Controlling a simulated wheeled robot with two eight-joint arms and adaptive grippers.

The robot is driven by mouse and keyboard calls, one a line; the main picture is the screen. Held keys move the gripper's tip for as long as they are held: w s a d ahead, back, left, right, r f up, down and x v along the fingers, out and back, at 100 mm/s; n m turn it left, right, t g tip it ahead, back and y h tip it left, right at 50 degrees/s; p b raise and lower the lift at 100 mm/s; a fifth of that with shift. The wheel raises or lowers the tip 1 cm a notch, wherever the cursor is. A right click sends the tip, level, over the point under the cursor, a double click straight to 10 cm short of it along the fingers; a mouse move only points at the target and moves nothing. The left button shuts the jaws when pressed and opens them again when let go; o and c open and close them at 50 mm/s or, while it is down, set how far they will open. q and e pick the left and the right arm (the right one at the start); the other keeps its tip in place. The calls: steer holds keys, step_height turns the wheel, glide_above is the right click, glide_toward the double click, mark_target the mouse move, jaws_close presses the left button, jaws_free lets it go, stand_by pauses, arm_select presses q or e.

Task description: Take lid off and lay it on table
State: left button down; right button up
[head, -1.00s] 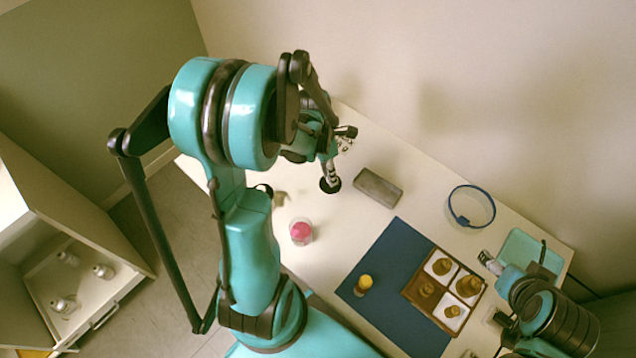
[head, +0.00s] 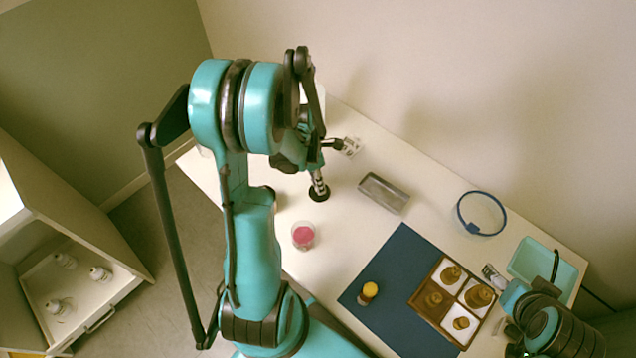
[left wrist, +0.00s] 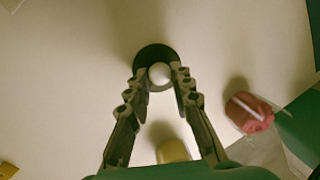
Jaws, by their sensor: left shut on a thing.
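The lid (head: 319,194) is a dark round disc with a pale knob; it also shows in the left wrist view (left wrist: 152,54). My left gripper (head: 318,178) points down at it. In the left wrist view its two fingertips (left wrist: 159,73) are shut on the white knob. The disc is over bare table; I cannot tell whether it touches the surface. A clear jar with pink contents (head: 303,236) stands uncovered to the lower left of the lid, and shows at the right in the left wrist view (left wrist: 249,113). My right gripper (head: 492,272) is at the right; its fingers are unclear.
A grey rectangular tin (head: 384,194) lies right of the lid. A blue ring (head: 482,213), a teal tray (head: 542,262), a navy mat (head: 390,310) with a yellow-topped bottle (head: 368,292), and a sectioned wooden tray (head: 428,312) are farther right. Bare table surrounds the lid.

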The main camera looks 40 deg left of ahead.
mark_target(312, 187)
arm_select(q)
steer(key=c, duration=1.3)
jaws_free()
steer(key=shift+f, duration=0.15)
steer(key=shift+c, duration=0.2)
steer(key=shift+r, duration=0.2)
steer(key=p+v, duration=0.5)
steer(key=v, duration=0.6)
steer(key=s+d+r+m+t, duration=0.1)
steer(key=d+r+m, duration=0.3)
steer(key=m, duration=0.6)
steer(key=s+d+r+m+t+y, duration=0.1)
steer(key=s+d+r+m+t, duration=0.1)
steer(key=d+m, duration=0.5)
steer(key=s+d+r+m+t+y, duration=0.1)
steer(key=d+r+m+t, duration=0.3)
steer(key=m, duration=0.9)
step_height(312, 187, up, 2)
steer(key=d, duration=0.2)
steer(key=shift+s+d, duration=0.3)
steer(key=shift+d, duration=0.05)
